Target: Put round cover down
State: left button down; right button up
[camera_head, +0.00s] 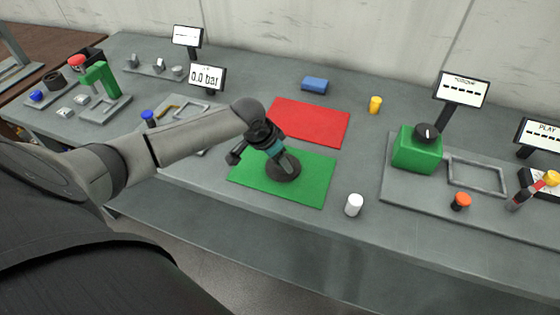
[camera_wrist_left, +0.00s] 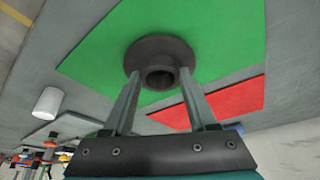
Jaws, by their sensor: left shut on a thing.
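The round cover is a dark grey flanged disc with a raised hub that has a hole in it. In the head view the round cover (camera_head: 284,172) is at the green mat (camera_head: 312,191), partly hidden by my gripper. My left gripper (camera_head: 279,160) is shut on its hub from above. In the left wrist view the round cover (camera_wrist_left: 158,58) sits between the two fingers of the left gripper (camera_wrist_left: 160,90), in front of the green mat (camera_wrist_left: 215,35). I cannot tell whether its flange touches the mat. My right gripper is not in view.
A red mat (camera_head: 310,120) lies behind the green one. A white cylinder (camera_head: 354,205) stands right of the green mat, and a yellow one (camera_head: 375,105) and a blue block (camera_head: 314,85) stand farther back. A green box (camera_head: 417,153) is on a station at right.

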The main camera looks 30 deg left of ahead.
pick_arm(q)
jog(key=shift+w+f, duration=0.1)
jog(key=shift+f, duration=0.05)
jog(key=c, duration=0.6)
grip_release()
jog(key=shift+f, duration=0.1)
jog(key=o, duration=0.4)
jog(key=p+v, duration=0.2)
jog(key=v, duration=1)
